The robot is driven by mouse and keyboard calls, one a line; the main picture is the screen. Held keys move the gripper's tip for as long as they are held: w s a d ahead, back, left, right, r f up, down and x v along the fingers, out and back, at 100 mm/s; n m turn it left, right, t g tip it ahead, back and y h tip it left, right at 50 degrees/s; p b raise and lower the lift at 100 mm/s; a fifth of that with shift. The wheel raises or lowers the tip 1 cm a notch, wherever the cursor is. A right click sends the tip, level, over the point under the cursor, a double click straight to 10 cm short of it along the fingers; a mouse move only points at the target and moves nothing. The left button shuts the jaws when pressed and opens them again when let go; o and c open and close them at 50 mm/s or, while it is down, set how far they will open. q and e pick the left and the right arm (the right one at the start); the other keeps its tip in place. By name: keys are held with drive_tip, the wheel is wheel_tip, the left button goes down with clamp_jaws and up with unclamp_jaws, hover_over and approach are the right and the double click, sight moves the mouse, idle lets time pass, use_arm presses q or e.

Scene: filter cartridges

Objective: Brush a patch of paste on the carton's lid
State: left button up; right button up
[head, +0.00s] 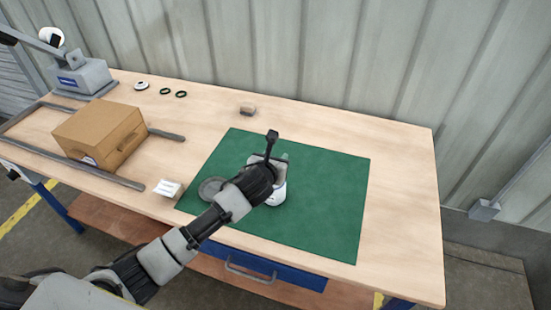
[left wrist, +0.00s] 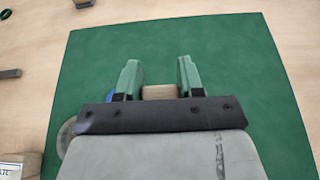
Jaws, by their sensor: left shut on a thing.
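The carton (head: 95,138) is a closed brown box lying at the left of the table, between dark rails. Its top shows no paste that I can make out. A white pot (head: 278,196) stands on the green mat, partly hidden by my left gripper (head: 272,168). In the left wrist view, the gripper's green fingers (left wrist: 158,80) are shut on a wooden piece (left wrist: 160,92), seemingly the brush handle. The gripper is over the pot. The bristles are hidden, so I cannot tell whether they are in the pot. My right gripper is out of view.
A grey disc (head: 210,188) lies on the green mat (head: 325,205). A small white box (head: 168,188) sits left of the mat. A small brown block (head: 248,110) lies behind it. A grey machine (head: 82,78) and dark rings (head: 166,91) are at the back left. The table's right end is clear.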

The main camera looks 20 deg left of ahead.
use_arm(q)
drive_tip(key=shift+f, duration=0.5)
drive_tip(key=shift+s+f, duration=0.1)
drive_tip(key=shift+f, duration=0.1)
idle(2.0)
wheel_tip(320, 180, up, 7)
drive_tip(key=p, duration=0.8)
drive_tip(key=shift+r+p, duration=0.2)
drive_tip(key=shift+p, duration=0.2)
idle(0.4)
drive_tip(key=s+f+b+v, duration=0.1)
drive_tip(key=f+b+v, duration=0.1)
drive_tip(key=v, duration=0.9)
drive_tip(key=a+f+b+v, duration=0.1)
drive_tip(key=f+b+v, duration=0.1)
drive_tip(key=v, duration=1)
drive_tip(key=shift+s+a+f+b, duration=0.2)
drive_tip(key=shift+s+f+b, duration=0.15)
drive_tip(key=shift+b, duration=0.35)
